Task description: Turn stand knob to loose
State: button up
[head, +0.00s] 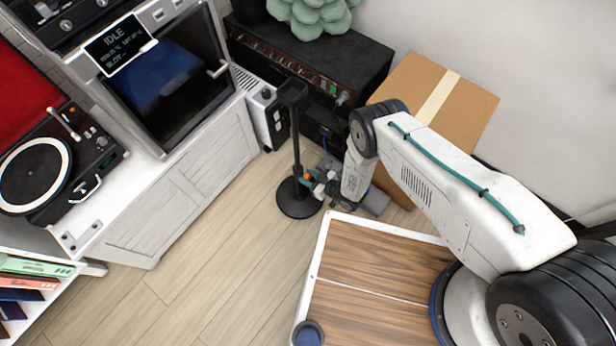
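A black stand rises from the wooden floor, with a round base (297,203), a thin upright pole (296,145) and a dark head (291,92) on top. A small orange part (306,177), perhaps the knob, shows low beside the pole. My gripper (312,181) is at the lower part of the pole, close to this part, reaching in from the right. The fingertips are small and overlap the stand, so I cannot tell whether they touch the knob or how far apart they are. The knob's setting is not readable.
A dark amplifier-like box (345,52) and a cardboard box (462,100) stand behind my arm. A white unit (263,108) is behind the stand. A white cabinet (170,215) with a turntable (40,172) is at the left. The floor (225,240) between cabinet and stand is clear.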

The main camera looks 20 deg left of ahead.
dwell(0.3)
jog(key=n+t, duration=0.1)
jog(key=n, duration=0.1)
jog(key=shift+s+n+t+h, duration=0.1)
jog(key=shift+n+t+h, duration=0.2)
jog(key=shift+t+h, duration=0.1)
jog(key=shift+n+t, duration=0.9)
jog(key=shift+n, duration=0.3)
jog(key=shift+h, duration=0.3)
jog(key=o, duration=1)
jog(key=v, duration=0.8)
jog(key=shift+f, duration=0.1)
